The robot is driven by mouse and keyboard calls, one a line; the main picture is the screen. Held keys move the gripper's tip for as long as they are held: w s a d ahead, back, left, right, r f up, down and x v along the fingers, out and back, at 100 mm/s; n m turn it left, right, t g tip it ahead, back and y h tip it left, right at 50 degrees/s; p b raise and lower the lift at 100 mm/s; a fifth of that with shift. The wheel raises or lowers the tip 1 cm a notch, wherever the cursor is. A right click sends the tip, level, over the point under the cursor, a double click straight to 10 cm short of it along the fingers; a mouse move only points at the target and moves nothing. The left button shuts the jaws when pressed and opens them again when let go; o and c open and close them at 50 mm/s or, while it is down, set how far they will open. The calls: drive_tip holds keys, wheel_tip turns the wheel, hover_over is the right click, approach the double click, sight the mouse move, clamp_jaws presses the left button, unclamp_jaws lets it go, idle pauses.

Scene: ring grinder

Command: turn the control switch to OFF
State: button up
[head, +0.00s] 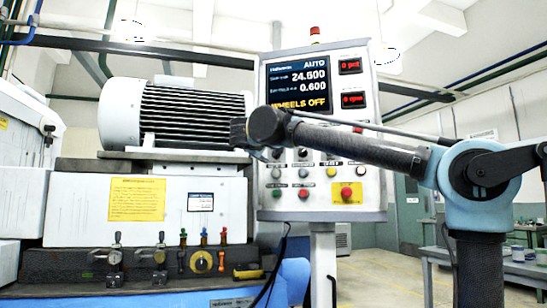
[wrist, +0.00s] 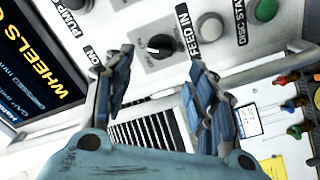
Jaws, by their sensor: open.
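The control panel (head: 375,190) stands on a post, with a lit screen (head: 297,85) reading AUTO and WHEELS OFF. In the wrist view, a black rotary switch (wrist: 160,45) sits on a grey square plate, with an ON label at its left side. No OFF label is readable, and I cannot tell its exact setting. My gripper (wrist: 160,65) is open, its two fingers spread on either side of the switch in the picture, with nothing between them. I see no contact with the switch. In the head view my gripper (head: 243,132) is in front of the panel's left edge and hides part of it.
A second black knob (wrist: 80,6) and a grey FEED IN button (wrist: 210,27) are near the switch. A red button (head: 347,193) on a yellow plate is at the panel's lower right. The motor (head: 180,113) and grinder body stand close on the left.

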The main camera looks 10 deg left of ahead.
sight(276, 154)
drive_tip(key=w, duration=0.6)
drive_tip(key=shift+w+d, duration=0.15)
drive_tip(key=shift+w, duration=0.15)
